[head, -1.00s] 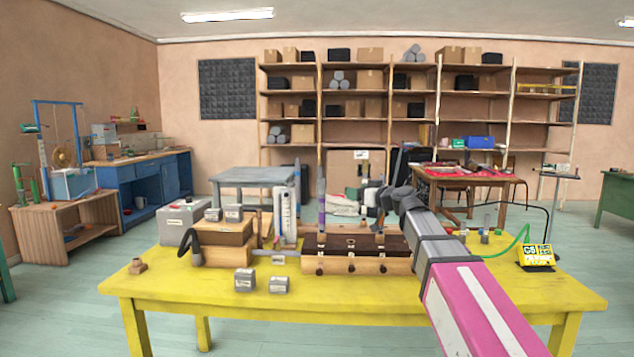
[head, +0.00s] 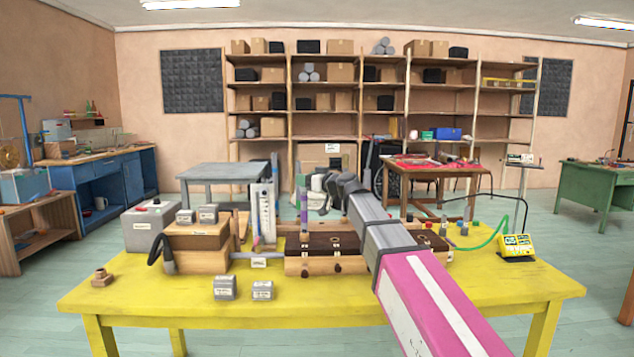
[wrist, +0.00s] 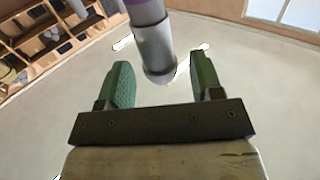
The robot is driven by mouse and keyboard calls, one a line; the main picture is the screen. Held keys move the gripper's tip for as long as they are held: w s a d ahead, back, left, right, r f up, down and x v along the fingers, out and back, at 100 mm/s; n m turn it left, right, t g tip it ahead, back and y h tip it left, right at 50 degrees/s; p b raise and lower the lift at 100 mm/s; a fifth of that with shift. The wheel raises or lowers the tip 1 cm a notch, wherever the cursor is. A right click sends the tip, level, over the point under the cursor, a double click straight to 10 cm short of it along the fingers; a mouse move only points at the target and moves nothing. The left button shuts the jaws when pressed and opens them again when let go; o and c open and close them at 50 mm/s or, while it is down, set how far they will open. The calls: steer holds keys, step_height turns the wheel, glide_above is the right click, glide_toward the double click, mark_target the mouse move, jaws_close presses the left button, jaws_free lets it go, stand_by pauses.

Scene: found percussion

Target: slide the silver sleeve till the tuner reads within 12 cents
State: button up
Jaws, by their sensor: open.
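In the wrist view, the silver sleeve (wrist: 156,52) sits on the end of a purple tube (wrist: 145,12). My gripper (wrist: 161,66) is open, with one green finger on each side of the sleeve's lower end in the picture. Clear gaps show between sleeve and fingers; the depth between them is hard to tell. In the head view, the purple tube (head: 304,200) stands upright over a wooden box (head: 310,266), left of my arm's end. My fingers are not clear there. The yellow tuner (head: 516,246) is at the table's right; its reading is too small to make out.
The yellow table (head: 150,295) also holds a brown-topped wooden case (head: 195,262), a grey box (head: 148,228) and small grey blocks (head: 225,288). A white gauge panel (head: 264,212) stands left of the tube. A green cable (head: 485,243) runs to the tuner. The table's front is mostly clear.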

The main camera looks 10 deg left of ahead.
steer(key=shift+x, duration=1.85)
steer(key=shift+c, duration=0.2)
steer(key=c, duration=0.9)
steer(key=shift+c, duration=0.2)
steer(key=shift+r, duration=1)
steer(key=o, duration=1)
steer(key=shift+c, duration=0.2)
steer(key=shift+s+d, duration=0.1)
steer(key=shift+d, duration=0.05)
